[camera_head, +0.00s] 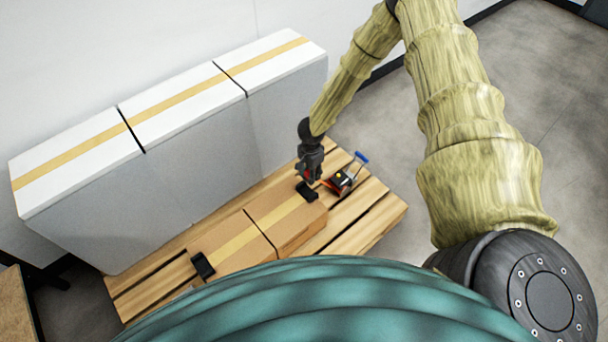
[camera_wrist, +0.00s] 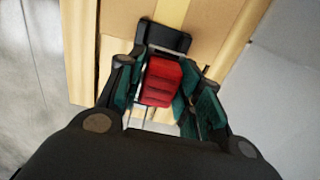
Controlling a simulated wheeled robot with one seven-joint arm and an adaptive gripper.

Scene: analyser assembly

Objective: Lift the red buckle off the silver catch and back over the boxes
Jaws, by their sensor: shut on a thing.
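My gripper (camera_head: 310,172) points down just past the right end of the brown boxes, close to a black corner piece (camera_head: 307,191). In the wrist view its green-padded fingers stand on both sides of the red buckle (camera_wrist: 160,82), and it is shut on the buckle. In the head view only a small bit of red shows between the fingers. The brown boxes (camera_head: 285,222) lie side by side on the pallet. I cannot clearly make out the silver catch; the gripper hides much of the area around the buckle.
A small device with a blue handle (camera_head: 361,158) sits on the wooden pallet (camera_head: 385,208) right of my gripper. A second black corner piece (camera_head: 203,264) is at the boxes' left end. Tall white boxes (camera_head: 190,165) stand behind. Floor on the right is clear.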

